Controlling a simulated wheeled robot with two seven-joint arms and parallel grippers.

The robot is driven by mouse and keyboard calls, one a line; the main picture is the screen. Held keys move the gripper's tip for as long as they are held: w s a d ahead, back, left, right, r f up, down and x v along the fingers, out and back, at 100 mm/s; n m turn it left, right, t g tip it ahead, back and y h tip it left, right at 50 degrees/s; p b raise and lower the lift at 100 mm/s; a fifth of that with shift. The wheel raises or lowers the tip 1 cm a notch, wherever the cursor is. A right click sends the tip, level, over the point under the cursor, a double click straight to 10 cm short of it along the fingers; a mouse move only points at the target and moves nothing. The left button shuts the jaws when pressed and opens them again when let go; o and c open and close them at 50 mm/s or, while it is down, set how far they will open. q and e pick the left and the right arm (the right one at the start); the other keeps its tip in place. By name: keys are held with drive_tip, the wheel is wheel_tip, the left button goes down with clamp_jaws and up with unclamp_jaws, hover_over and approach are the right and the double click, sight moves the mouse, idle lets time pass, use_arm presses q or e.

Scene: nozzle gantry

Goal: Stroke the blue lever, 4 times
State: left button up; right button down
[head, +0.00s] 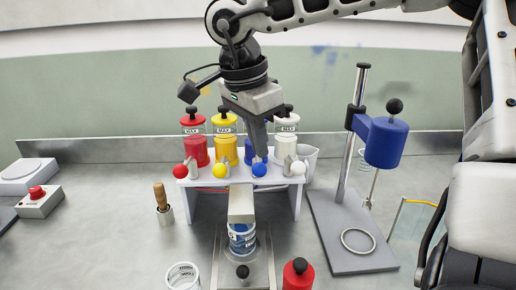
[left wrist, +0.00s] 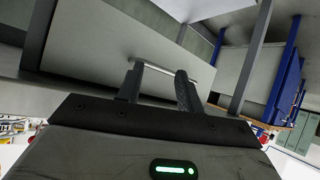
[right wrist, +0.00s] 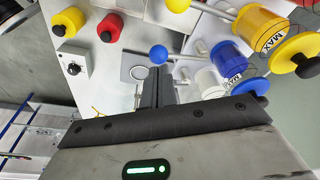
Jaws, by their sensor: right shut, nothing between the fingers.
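The blue lever (head: 259,170) is a blue ball knob at the front of the white dispenser stand (head: 297,200), third in a row of coloured knobs. My right gripper (head: 261,153) points down just above and behind this knob, shut and empty. In the right wrist view the blue knob (right wrist: 158,54) is just beyond the fingertips; I cannot tell whether they touch. The blue canister (right wrist: 228,58) shows there, and is mostly hidden by my gripper in the head view. A cup (head: 242,238) with blue in it stands under the stand's spout. My left gripper (left wrist: 160,82) is open and empty.
Red (head: 180,171), yellow (head: 219,171) and white (head: 297,168) knobs flank the blue one. A stand with a blue head (head: 385,142) is at right, a brush in a holder (head: 164,205) at left. An empty cup (head: 183,276) and a red container (head: 298,275) stand in front.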

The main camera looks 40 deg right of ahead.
drive_tip(key=shift+r, duration=0.15)
idle(0.4)
drive_tip(key=p+v, duration=0.2)
drive_tip(key=d+p+v, duration=0.1)
drive_tip(key=p+v, duration=0.1)
drive_tip(key=v, duration=0.1)
drive_tip(key=shift+s, duration=0.1)
idle(0.6)
